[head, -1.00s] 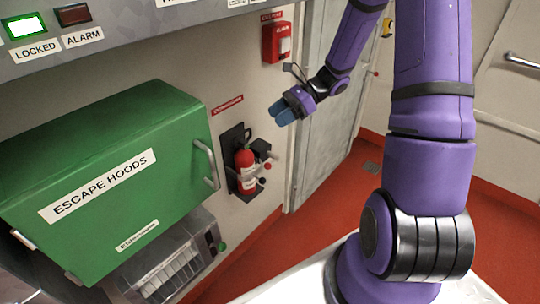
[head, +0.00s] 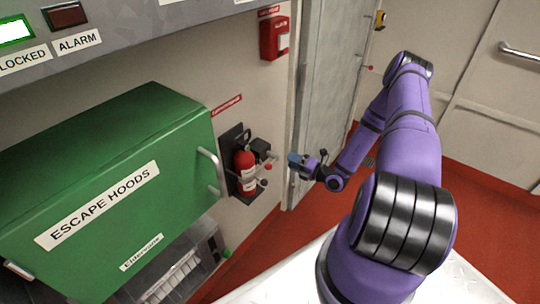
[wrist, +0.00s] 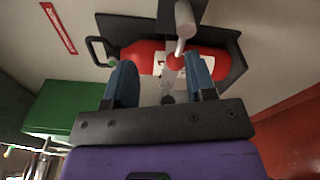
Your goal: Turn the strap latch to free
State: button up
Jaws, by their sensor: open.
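A red fire extinguisher (head: 245,172) stands upright in a black wall bracket (head: 228,150). I cannot tell which one is the strap latch. My gripper (wrist: 162,66) is open and empty, facing the extinguisher (wrist: 145,55). In the head view my gripper (head: 293,159) is just right of the knobs, apart from them.
A green escape-hoods cabinet (head: 110,190) with a bar handle juts out left of the extinguisher. A grey unit (head: 185,262) is below it. A grey door (head: 325,80) is to the right, and a red alarm box (head: 273,38) is above. Red floor lies clear below.

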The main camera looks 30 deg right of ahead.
aim_at(267, 153)
jog(key=w+a+f, duration=0.1)
jog(key=w, duration=0.2)
jog(key=w+a+f+m+h, duration=0.1)
jog(key=w, duration=0.2)
jog(key=w+a+f+m, duration=0.1)
jog(key=w, duration=0.2)
jog(key=shift+w+a+t+h, duration=0.1)
jog(key=shift+w+t+h, duration=0.2)
jog(key=shift+w+t, duration=0.1)
grip_shut()
